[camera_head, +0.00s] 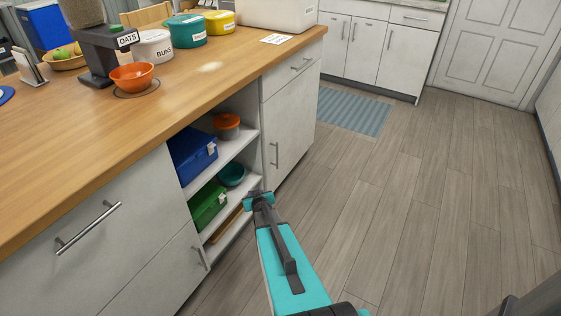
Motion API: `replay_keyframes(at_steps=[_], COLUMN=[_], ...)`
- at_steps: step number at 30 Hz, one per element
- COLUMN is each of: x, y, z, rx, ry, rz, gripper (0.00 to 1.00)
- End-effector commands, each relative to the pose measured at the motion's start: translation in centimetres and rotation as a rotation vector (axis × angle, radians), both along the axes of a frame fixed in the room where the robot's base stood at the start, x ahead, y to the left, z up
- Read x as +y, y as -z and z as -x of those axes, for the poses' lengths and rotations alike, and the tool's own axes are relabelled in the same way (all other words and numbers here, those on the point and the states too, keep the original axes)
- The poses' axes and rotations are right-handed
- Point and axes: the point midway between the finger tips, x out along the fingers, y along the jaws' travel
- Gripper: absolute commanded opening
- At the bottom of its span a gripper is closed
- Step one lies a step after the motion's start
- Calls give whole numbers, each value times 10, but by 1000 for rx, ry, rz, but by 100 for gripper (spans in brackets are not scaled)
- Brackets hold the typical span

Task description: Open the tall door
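A tall white cabinet door (291,122) is in the right part of the wooden-topped island, below a drawer. It looks shut, with a vertical metal bar handle (276,154) near its left edge. My gripper (258,194) is at the end of my teal arm, in front of the open shelves. It shows just below and to the left of that handle and looks apart from it. The fingers are small and seen from behind, so their opening is unclear. I see nothing held.
The open shelves hold a blue box (192,154), a green box (207,206) and bowls. A lower left door (160,275) and a drawer (95,225) look shut. Floor (420,190) to the right is clear. A striped rug (352,111) lies before the back cabinets.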

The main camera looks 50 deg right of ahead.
Motion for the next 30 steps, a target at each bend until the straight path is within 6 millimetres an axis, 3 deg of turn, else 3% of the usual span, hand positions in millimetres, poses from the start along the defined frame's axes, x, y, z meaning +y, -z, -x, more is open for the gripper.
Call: replay_keyframes(at_steps=[1,6,14,24,30], x=[-24,-78,-145,-207,-223], y=[1,-22,-52,-67,-68], z=[-7,-19,-13,38,72], rx=[-54,-217,-413,-548,-565], ry=[-4,-59,-193,-424,-527], rz=[19,64,106,90,53], gripper=[28,28,28,28,28])
